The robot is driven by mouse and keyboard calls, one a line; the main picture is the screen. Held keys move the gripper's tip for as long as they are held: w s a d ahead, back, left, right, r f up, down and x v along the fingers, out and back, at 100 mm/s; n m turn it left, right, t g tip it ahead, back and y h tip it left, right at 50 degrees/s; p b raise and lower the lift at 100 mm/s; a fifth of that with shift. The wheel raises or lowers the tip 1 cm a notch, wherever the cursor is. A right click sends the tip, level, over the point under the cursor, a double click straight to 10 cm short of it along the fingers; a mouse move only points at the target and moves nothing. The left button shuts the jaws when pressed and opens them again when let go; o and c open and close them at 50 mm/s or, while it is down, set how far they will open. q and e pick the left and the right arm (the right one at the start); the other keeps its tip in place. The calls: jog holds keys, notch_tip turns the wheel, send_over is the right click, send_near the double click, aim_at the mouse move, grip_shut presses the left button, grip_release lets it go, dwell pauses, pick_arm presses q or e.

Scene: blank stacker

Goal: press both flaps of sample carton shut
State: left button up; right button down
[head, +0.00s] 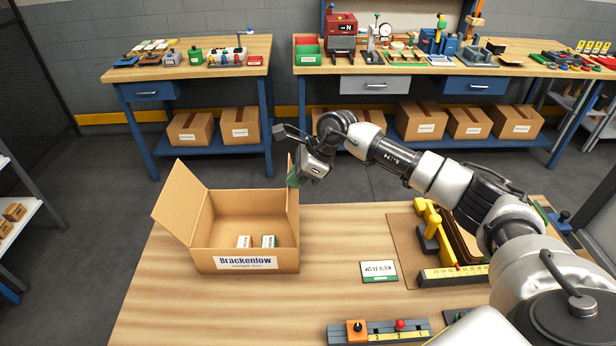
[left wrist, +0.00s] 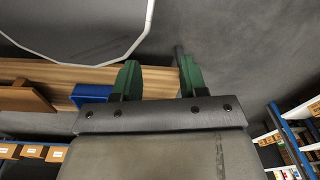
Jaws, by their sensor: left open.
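The sample carton (head: 202,258), a brown box labelled Brackenlow, stands on the wooden table with its top open. Its left flap (head: 180,203) leans up and outward. Its right flap (head: 292,196) stands about upright, seen nearly edge-on.
A white card (head: 379,271) lies right of the carton. A yellow clamp (head: 432,230) on a board and a grey fixture with an orange block (head: 357,330) occupy the table's right and front. The table left of and before the carton is clear.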

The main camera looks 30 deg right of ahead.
pick_arm(q)
jog(key=shift+d+f+b, duration=0.25)
jog(key=shift+f+b, duration=0.75)
jog(key=shift+d+f+b, duration=0.25)
jog(key=shift+f+b, duration=0.75)
pick_arm(e)
jog(key=w+a+f+g+h, duration=0.2)
jog(key=w+a+h, duration=0.1)
jog(key=a, duration=0.4)
jog(key=shift+w+f+h, duration=0.3)
jog(key=shift+h, duration=0.4)
jog(key=shift+r, duration=0.15)
pick_arm(q)
jog(key=shift+r+p, duration=0.35)
pick_arm(e)
jog(key=shift+r, duration=0.75)
